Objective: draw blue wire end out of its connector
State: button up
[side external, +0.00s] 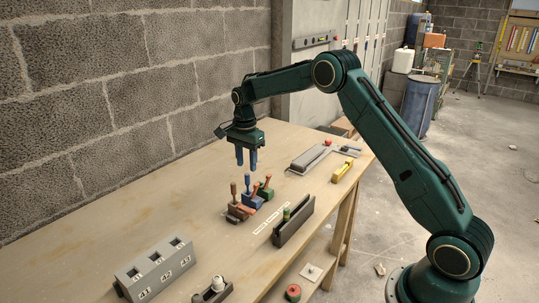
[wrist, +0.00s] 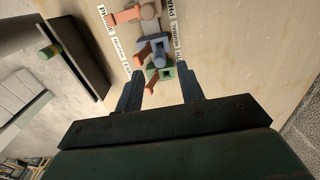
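A row of small connectors sits mid-table in the side external view: a brown one (side external: 240,213), a blue one (side external: 252,200) and a green one (side external: 265,193). In the wrist view my gripper (wrist: 161,74) is open, with the green connector (wrist: 159,74) showing between the fingertips. The blue connector (wrist: 151,52) is just beyond it, and an orange-brown piece (wrist: 128,16) farther off.
A dark trough (side external: 292,230) holding a green-topped cylinder stands right of the row. A grey numbered block (side external: 155,268) is at the front left. A yellow object (side external: 342,170) and a grey tray (side external: 311,157) lie toward the far right. Printed label strips flank the connectors.

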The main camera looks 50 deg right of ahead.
aim_at(247, 174)
jog(key=shift+f, duration=2.2)
jog(key=shift+c, duration=0.2)
grip_shut()
jog(key=shift+r, duration=1.05)
jog(key=shift+r, duration=3.4)
jog(key=shift+r, duration=0.15)
